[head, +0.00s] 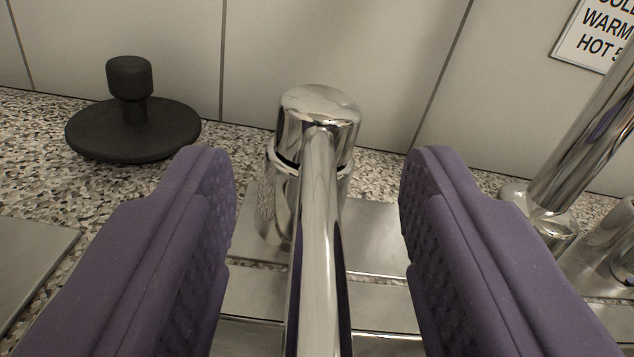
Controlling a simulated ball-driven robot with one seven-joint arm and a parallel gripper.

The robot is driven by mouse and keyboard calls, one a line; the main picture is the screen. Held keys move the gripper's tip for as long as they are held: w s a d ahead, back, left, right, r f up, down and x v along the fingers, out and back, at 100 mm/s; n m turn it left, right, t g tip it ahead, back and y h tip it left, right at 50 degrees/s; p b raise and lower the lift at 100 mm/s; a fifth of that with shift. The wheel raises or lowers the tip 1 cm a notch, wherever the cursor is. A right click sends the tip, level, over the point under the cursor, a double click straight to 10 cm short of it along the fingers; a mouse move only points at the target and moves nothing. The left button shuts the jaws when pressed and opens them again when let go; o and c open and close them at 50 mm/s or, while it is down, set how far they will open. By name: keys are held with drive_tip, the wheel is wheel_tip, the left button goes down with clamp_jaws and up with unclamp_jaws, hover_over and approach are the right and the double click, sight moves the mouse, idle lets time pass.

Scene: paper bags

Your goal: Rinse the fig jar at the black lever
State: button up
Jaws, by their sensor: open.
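My gripper (315,165) is open and empty, its two purple padded fingers wide apart. Between them, with space on both sides, stands a chrome tap body (318,108) with a long chrome lever or bar (320,240) running from its head toward the camera. This bar is chrome, not black. No fig jar is in view and no black lever shows. I cannot tell whether the fingers are level with the bar or above it.
A black round stopper with a knob (130,128) sits on the speckled counter (60,180) at left. At right is a chrome pipe (585,135). A sign reading WARM and HOT (597,35) hangs on the tiled wall (400,50) behind.

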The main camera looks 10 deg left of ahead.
clamp_jaws()
drive_tip(key=shift+s+a+f+m+t+h+b, duration=0.15)
drive_tip(key=shift+a+m+h+b, duration=0.15)
drive_tip(key=shift+h+b, duration=0.25)
drive_tip(key=shift+w+a+m+t+h+b, duration=0.1)
drive_tip(key=shift+a+m+t+h+b, duration=0.1)
drive_tip(key=shift+m+h+b, duration=0.25)
drive_tip(key=shift+s+a+m+h+b, duration=0.2)
drive_tip(key=shift+m+h+b, duration=0.2)
drive_tip(key=shift+h, duration=0.4)
drive_tip(key=shift+w, duration=0.1)
unclamp_jaws()
drive_tip(key=s+d+p, duration=0.1)
drive_tip(key=s+p, duration=0.1)
drive_tip(key=s, duration=0.5)
drive_tip(key=shift+s, duration=0.4)
